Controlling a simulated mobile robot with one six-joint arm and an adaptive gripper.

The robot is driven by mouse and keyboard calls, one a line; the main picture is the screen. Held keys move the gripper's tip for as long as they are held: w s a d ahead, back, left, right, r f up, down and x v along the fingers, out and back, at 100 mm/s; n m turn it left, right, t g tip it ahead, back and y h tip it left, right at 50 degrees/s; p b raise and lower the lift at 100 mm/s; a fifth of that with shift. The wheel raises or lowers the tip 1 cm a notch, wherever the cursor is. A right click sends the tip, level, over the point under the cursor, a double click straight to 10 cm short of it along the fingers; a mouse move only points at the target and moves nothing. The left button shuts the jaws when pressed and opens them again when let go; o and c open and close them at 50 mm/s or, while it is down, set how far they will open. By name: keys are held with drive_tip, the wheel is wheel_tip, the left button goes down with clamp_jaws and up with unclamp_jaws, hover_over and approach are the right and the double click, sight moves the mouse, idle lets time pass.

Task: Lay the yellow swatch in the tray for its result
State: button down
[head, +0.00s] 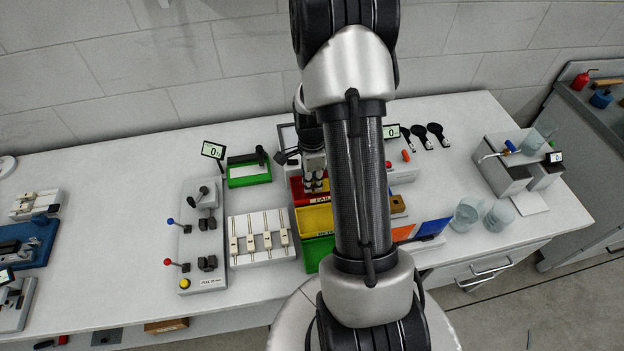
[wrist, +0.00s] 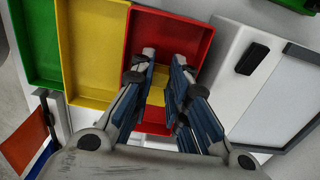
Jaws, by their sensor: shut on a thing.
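My gripper (wrist: 163,58) is over the red tray (wrist: 205,27), with its fingers pointing into it. A yellow piece, apparently the yellow swatch (wrist: 157,98), shows between the fingers, which are shut on it. Whether it touches the tray floor I cannot tell. The yellow tray (wrist: 92,45) and green tray (wrist: 37,40) lie to the left. In the head view my gripper (head: 316,187) is above the red tray (head: 299,190), which has a label reading FAIL. The yellow tray (head: 313,219) and green tray (head: 317,250) are in front of it. The swatch is hidden there.
A lever panel (head: 203,240) and a white rack (head: 262,240) stand left of the trays. A green fixture (head: 249,176) is behind. Orange (head: 402,232) and blue (head: 433,228) panels are right, partly behind my arm. Glass beakers (head: 466,214) stand farther right.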

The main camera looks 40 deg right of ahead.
drive_tip(key=shift+f+b, duration=0.35)
drive_tip(key=shift+f, duration=0.25)
drive_tip(key=c, duration=1.5)
unclamp_jaws()
drive_tip(key=shift+c, duration=0.2)
drive_tip(key=a+r+n+t+p, duration=0.1)
drive_tip(key=a+r+n+p, duration=0.15)
drive_tip(key=r, duration=0.85)
drive_tip(key=a+r+n+p, duration=0.1)
drive_tip(key=a+r+n, duration=0.25)
drive_tip(key=r, duration=0.75)
drive_tip(key=s+a+r+n+t, duration=0.1)
drive_tip(key=s+a+r+n, duration=0.4)
drive_tip(key=s+a+n, duration=0.2)
drive_tip(key=s+a+r+n+t, duration=0.2)
drive_tip(key=s+a+r+n, duration=0.3)
drive_tip(key=a+n, duration=0.5)
drive_tip(key=s+n, duration=0.1)
drive_tip(key=s, duration=0.1)
drive_tip(key=shift+s+a+r+t, duration=0.3)
drive_tip(key=shift+s+r, duration=0.05)
drive_tip(key=shift+s, duration=0.05)
